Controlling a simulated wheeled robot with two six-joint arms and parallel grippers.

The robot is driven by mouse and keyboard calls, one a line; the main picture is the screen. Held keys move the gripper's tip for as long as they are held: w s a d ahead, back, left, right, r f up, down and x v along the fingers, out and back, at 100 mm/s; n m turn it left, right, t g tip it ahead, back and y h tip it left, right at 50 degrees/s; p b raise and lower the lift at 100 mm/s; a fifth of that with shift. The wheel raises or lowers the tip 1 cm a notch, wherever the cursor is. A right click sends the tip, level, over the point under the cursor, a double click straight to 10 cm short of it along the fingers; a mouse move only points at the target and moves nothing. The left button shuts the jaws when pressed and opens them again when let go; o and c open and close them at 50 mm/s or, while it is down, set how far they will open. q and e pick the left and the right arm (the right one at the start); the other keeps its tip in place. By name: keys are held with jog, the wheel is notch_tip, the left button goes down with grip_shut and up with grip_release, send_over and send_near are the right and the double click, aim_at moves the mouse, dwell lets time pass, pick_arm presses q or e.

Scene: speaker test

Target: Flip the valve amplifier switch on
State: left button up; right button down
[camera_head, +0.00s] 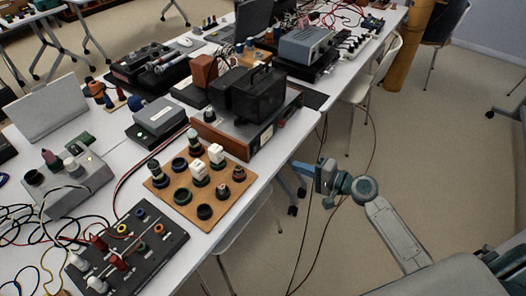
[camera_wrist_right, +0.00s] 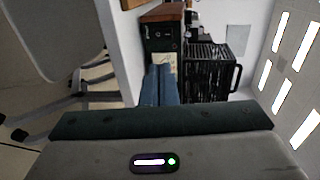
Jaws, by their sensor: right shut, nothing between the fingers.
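The valve amplifier (camera_head: 238,143) stands on the white table, with a black cage (camera_head: 258,95) on top and a reddish-brown wooden end. It also shows in the right wrist view, with its dark panel (camera_wrist_right: 164,36) and its black slatted cage (camera_wrist_right: 208,75) beyond the fingers. The switch is too small to make out. My right gripper (camera_head: 306,168) is shut and empty, off the table's right edge, with its fingers pointing toward the amplifier. In the wrist view its blue fingers (camera_wrist_right: 161,72) lie together, apparently short of the panel. My left gripper is not in view.
A wooden board (camera_head: 175,207) with several round terminals lies in front of the amplifier. A black box (camera_head: 134,247) with coloured terminals and loose cables is nearer. A grey instrument (camera_head: 304,45) stands behind. A white chair (camera_head: 378,65) stands beside the table. Floor right of the table is open.

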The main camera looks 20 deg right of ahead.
aim_at(255, 148)
jog(key=p+x, duration=0.1)
jog(key=x, duration=0.3)
jog(key=p+x, duration=0.1)
jog(key=x, duration=0.3)
jog(key=r+p+x, duration=0.1)
jog(key=p+x, duration=0.1)
jog(key=x, duration=0.2)
jog(key=shift+w+a, duration=0.2)
jog(key=shift+w, duration=0.15)
jog(key=shift+w+a, duration=0.3)
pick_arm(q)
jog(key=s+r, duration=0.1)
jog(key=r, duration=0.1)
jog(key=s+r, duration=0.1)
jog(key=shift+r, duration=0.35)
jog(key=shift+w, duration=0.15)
pick_arm(e)
jog(key=shift+r+p, duration=0.15)
jog(key=shift+p, duration=0.2)
jog(key=p, duration=0.1)
jog(key=r+p, duration=0.1)
jog(key=shift+w+a+g+p, duration=0.15)
jog(key=shift+w+g+p, duration=0.1)
jog(key=shift+g+p, duration=0.05)
jog(key=shift+f+b, duration=0.45)
jog(key=shift+f, duration=0.1)
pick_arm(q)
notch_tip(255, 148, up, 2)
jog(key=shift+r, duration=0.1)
